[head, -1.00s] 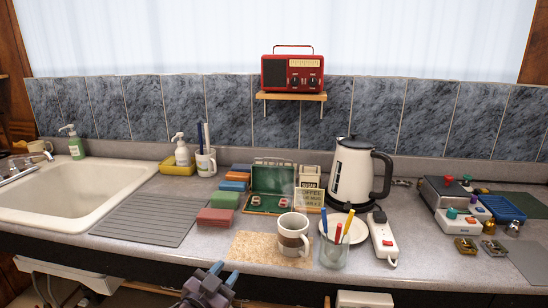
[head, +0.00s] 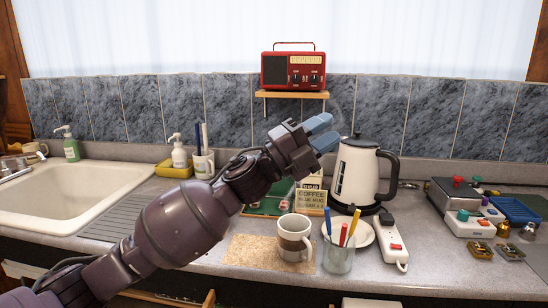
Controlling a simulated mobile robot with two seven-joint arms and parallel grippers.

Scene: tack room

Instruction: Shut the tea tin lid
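A green open box (head: 258,208), which I take for the tea tin, stands on the counter with small red and white pieces inside. My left forearm and hand hide most of it, including its raised lid. My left gripper (head: 322,132), with blue fingertips, is up in the air to the upper right of the box in the picture, in front of the tiled wall. Nothing shows held in it, but the gap between its fingers is not clear from this angle. My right gripper is out of view.
A coffee sign (head: 311,199) stands right of the box. A mug (head: 294,238), a glass of pens (head: 338,259), a kettle (head: 356,175) and a power strip (head: 391,240) crowd the front and right. A radio (head: 293,71) sits on a shelf (head: 291,95) above.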

